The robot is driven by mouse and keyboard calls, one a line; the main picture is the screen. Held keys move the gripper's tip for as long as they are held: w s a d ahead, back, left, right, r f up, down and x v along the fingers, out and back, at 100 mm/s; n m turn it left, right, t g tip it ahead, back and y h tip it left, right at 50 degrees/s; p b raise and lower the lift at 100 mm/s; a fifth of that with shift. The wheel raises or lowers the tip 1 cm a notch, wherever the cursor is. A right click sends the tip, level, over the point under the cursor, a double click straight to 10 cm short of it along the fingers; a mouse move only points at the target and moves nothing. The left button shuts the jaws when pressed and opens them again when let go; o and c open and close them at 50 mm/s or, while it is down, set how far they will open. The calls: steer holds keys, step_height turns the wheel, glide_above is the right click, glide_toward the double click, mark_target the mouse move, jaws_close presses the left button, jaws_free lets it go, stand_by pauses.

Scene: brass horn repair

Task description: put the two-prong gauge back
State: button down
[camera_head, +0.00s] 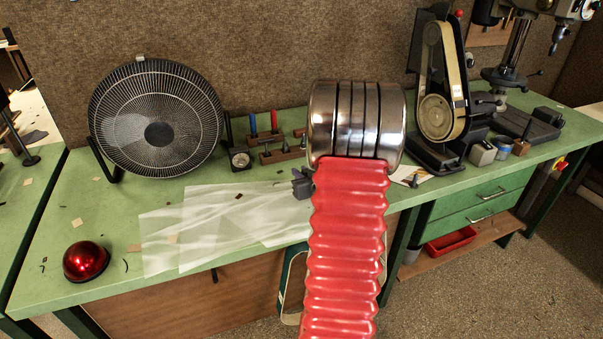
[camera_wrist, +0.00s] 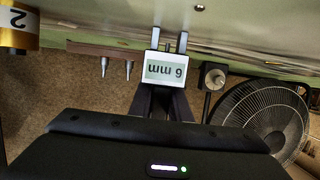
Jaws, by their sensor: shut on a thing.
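The two-prong gauge (camera_wrist: 166,71) is a small white block marked "6 mm", its lettering upside down in the wrist view. Its two metal prongs point to the top of that view, away from my gripper. My gripper (camera_wrist: 165,97) is shut on the block. In the head view my gripper (camera_head: 302,184) shows only as a small dark part beside my red arm, above the front half of the bench, and I cannot make out the gauge there. A low wooden rack (camera_head: 283,154) stands farther back; part of a wooden strip (camera_wrist: 140,51) with two metal tips shows in the wrist view.
Translucent sheets (camera_head: 210,228) and a red dome (camera_head: 86,261) lie toward the front. A belt sander (camera_head: 438,95) stands right. My arm hides the bench middle.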

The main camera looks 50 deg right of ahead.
steer(key=c, duration=1.6)
jaws_free()
steer(key=shift+c, duration=0.2)
steer(key=shift+s+r, duration=0.1)
steer(key=shift+s+a+r, duration=0.1)
steer(key=shift+s+a, duration=0.05)
steer(key=shift+s, duration=0.1)
steer(key=v, duration=1.1)
steer(key=shift+s, duration=0.1)
steer(key=shift+a, duration=0.1)
